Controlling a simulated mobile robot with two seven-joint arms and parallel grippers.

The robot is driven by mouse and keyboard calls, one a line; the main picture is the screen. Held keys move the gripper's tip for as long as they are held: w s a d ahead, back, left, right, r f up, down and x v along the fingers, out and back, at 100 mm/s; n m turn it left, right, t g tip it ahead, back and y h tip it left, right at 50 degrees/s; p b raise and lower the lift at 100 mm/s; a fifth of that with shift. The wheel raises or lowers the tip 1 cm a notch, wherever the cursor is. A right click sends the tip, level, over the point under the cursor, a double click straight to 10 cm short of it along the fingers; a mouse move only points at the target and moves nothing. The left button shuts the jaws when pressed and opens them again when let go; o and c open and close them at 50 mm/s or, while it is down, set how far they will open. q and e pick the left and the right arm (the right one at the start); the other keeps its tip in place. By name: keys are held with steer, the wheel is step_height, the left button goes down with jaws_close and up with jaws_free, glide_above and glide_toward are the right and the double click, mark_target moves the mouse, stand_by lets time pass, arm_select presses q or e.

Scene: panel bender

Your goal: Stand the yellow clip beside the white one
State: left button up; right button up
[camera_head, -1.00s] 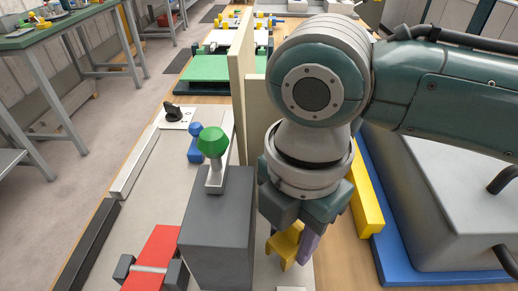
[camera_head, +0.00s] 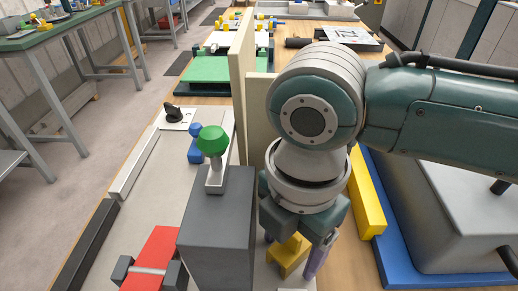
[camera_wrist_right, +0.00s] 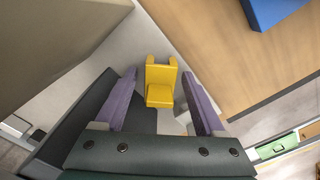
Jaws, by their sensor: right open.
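The yellow clip (camera_head: 287,256) stands on the light grey plate, just right of the dark grey block. In the right wrist view the clip (camera_wrist_right: 160,86) is upright, with two raised prongs and a notch between them. My right gripper (camera_head: 295,260) is open around it. In the wrist view its purple fingers (camera_wrist_right: 160,80) stand on either side with gaps to the clip. A small pale piece shows low beside the clip in the wrist view; I cannot tell whether it is the white clip. My left gripper is not in view.
The dark grey block (camera_head: 212,245) with a green knob (camera_head: 212,140) stands close left of my gripper. A beige upright panel (camera_head: 261,120) rises behind it. A yellow bar (camera_head: 366,205) and a blue-based grey machine (camera_head: 455,225) are at right. A red block (camera_head: 153,258) lies at left.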

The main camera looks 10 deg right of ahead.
step_height(320, 180, up, 11)
steer(key=shift+r+p, duration=0.1)
steer(key=shift+p, duration=1.1)
steer(key=shift+r, duration=0.55)
stand_by(0.4)
